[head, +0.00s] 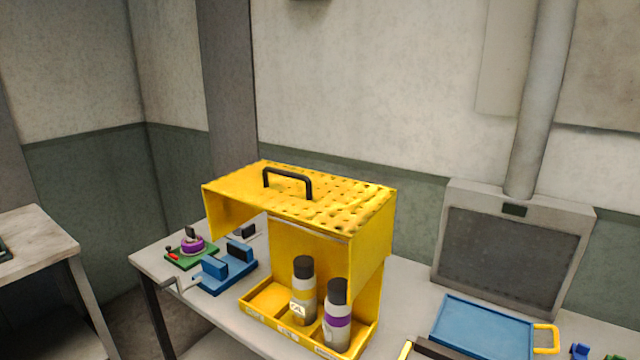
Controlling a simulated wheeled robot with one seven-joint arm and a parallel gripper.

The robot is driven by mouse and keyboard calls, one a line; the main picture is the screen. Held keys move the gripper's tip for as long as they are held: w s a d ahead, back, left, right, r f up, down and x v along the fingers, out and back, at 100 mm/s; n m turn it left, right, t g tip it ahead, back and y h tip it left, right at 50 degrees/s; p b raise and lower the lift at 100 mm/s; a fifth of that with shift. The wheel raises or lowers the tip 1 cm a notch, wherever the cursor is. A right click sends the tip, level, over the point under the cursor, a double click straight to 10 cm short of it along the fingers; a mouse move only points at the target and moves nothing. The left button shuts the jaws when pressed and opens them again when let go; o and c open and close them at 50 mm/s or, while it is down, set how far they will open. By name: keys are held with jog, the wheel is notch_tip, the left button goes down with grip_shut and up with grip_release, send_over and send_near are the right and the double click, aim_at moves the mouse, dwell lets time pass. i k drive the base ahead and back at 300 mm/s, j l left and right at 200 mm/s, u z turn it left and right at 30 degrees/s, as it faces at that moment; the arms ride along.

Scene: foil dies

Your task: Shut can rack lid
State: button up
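The yellow can rack (268,318) stands on the grey table. Its yellow lid (330,200) is raised, with its perforated panel roughly level above the cans and a black handle (290,180) on top. The rack's front is open beneath it. Two cans with black caps stand upright inside: one with a yellow label (303,292) and one with a purple label (337,318). The left part of the rack's tray looks empty. My gripper is not in view.
A blue vise-like fixture (226,268) and a green board with a purple ring (192,250) sit left of the rack. A blue tray with a yellow handle (482,328) lies to the right. A dark bar (436,349) lies at the bottom edge, partly cut off.

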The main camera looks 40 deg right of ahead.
aim_at(360, 214)
jog(key=z, duration=0.8)
